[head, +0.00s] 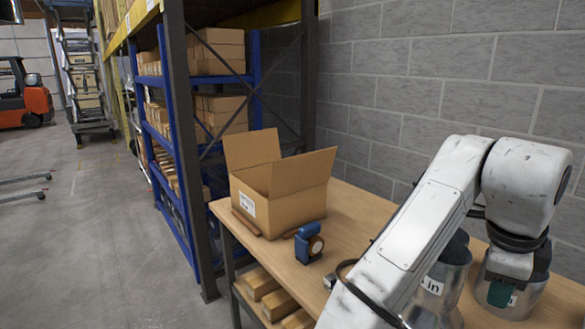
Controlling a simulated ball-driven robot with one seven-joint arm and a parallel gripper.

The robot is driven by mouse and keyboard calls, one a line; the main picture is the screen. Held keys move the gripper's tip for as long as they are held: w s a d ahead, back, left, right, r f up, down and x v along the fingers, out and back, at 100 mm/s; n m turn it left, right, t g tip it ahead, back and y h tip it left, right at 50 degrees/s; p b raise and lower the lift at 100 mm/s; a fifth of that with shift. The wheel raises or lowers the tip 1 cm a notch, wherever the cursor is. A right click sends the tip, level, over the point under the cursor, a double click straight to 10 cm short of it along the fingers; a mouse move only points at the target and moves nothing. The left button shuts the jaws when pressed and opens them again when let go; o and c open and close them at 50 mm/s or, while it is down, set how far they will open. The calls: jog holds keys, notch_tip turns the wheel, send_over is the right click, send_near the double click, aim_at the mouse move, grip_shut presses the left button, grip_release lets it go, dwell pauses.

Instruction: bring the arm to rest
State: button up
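My white arm comes up from the lower middle, bends at the top right and points down over the right end of the wooden table (345,212). My gripper (502,290) is at the lower right, where a dark green part shows below the wrist, in front of a metal can (527,301). I cannot make out two fingers, whether they are apart, or whether they hold anything. A second metal can (437,287), with a white label ending in "in", stands to the left, partly hidden by my arm.
An open cardboard box (290,208) and a blue tape dispenser (306,243) stand on the table's left part. Small boxes (272,298) lie on the shelf below. A grey block wall (400,85) is behind, blue racking (160,130) to the left. Floor at left is mostly clear.

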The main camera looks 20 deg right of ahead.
notch_tip(320, 180, down, 11)
jog(key=w+d+n+t+h, duration=0.15)
jog(key=n+t+h, duration=0.25)
jog(key=n, duration=1.2)
jog(key=s+a+f+n+y, duration=0.1)
jog(key=a+f+n, duration=0.2)
jog(key=s+a+f+n+y, duration=0.1)
jog(key=a+f+n, duration=0.2)
jog(key=f, duration=0.1)
jog(key=s+a+f+n+y, duration=0.2)
jog(key=a+f, duration=0.1)
jog(key=f, duration=0.1)
jog(key=shift+a+f+n+t, duration=0.15)
jog(key=shift+f+n+t, duration=0.05)
jog(key=shift+n+t, duration=0.2)
jog(key=s+a+f+n+y, duration=0.45)
jog(key=s+a+f, duration=0.25)
jog(key=a, duration=0.2)
jog(key=s+d+f+g+h, duration=0.1)
jog(key=s+f+g, duration=0.3)
jog(key=s, duration=0.5)
jog(key=shift+s+d+f+g, duration=0.35)
jog(key=shift+f+g, duration=0.05)
jog(key=shift+f, duration=0.3)
